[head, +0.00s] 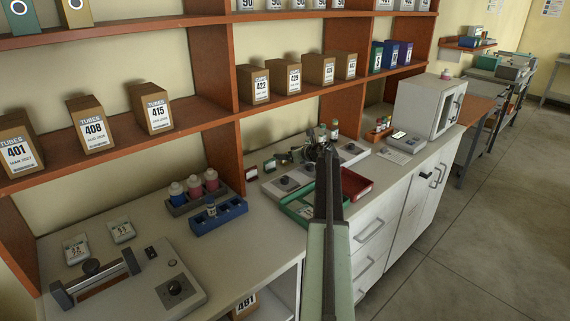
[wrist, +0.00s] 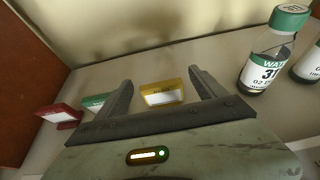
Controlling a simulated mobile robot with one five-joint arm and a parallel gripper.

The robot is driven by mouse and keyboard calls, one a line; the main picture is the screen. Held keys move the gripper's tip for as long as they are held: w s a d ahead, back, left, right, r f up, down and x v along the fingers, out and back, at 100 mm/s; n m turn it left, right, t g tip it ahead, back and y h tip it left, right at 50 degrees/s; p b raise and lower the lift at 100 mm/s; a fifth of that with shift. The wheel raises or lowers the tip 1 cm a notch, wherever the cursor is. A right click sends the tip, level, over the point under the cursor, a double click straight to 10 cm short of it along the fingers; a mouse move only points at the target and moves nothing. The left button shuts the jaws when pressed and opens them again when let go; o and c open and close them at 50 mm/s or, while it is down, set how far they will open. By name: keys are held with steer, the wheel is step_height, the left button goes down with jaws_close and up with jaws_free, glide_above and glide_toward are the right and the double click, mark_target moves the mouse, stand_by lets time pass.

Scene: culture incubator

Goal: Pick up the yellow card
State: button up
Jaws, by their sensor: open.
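The yellow card (wrist: 162,93), with a pale face, stands on the counter near the wall in the wrist view. My gripper (wrist: 160,79) is open, with one finger on each side of the card as seen in that view. I cannot tell whether either finger touches it. In the head view my gripper (head: 322,146) reaches over the counter toward the back wall. I cannot make out the yellow card clearly there.
A green card (wrist: 95,101) and a red card (wrist: 58,115) stand left of the yellow one. A green-capped bottle (wrist: 268,55) stands right of my gripper. A green tray (head: 298,210) and a red tray (head: 356,184) lie near my arm. A shelf runs above.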

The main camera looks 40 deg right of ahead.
steer(key=shift+w+d+f, duration=0.1)
steer(key=shift+w+f, duration=0.15)
steer(key=shift+w, duration=0.1)
steer(key=shift+r, duration=0.15)
steer(key=shift+c, duration=0.3)
steer(key=c, duration=1.4)
steer(key=shift+r, duration=0.1)
